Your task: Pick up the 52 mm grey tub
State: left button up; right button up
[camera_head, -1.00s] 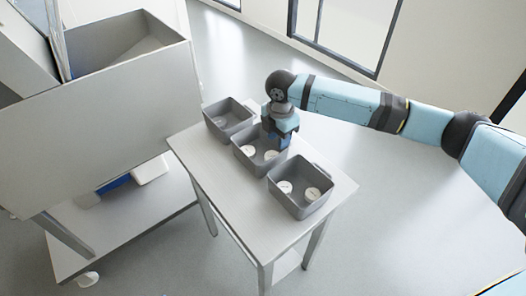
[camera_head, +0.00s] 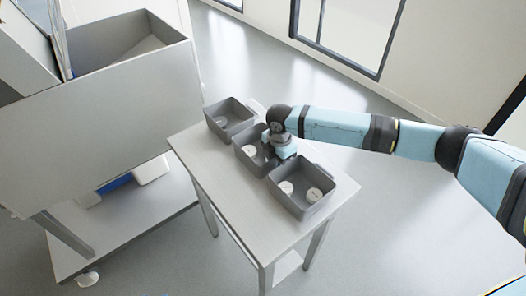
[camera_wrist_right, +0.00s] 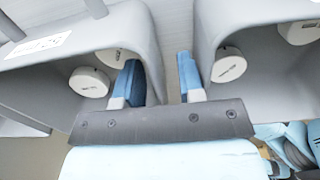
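Three open grey tubs stand in a row on a small table: a left tub (camera_head: 211,124), a middle tub (camera_head: 241,163) and a right tub (camera_head: 302,212). White round lidded pieces lie inside the middle and right tubs. My right gripper (camera_wrist_right: 160,80) is low at the right side of the middle tub. In the right wrist view its blue fingers are apart, one inside a tub (camera_wrist_right: 40,80) and one in the gap outside, with that tub's wall between them. Contact with the wall cannot be told. My left gripper is not in view.
The right wrist view shows another tub wall (camera_wrist_right: 255,95) close beside the outer finger. A grey cart (camera_head: 130,85) with a high box stands left of the table (camera_head: 225,190). The table's front is bare.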

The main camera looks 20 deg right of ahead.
grip_shut()
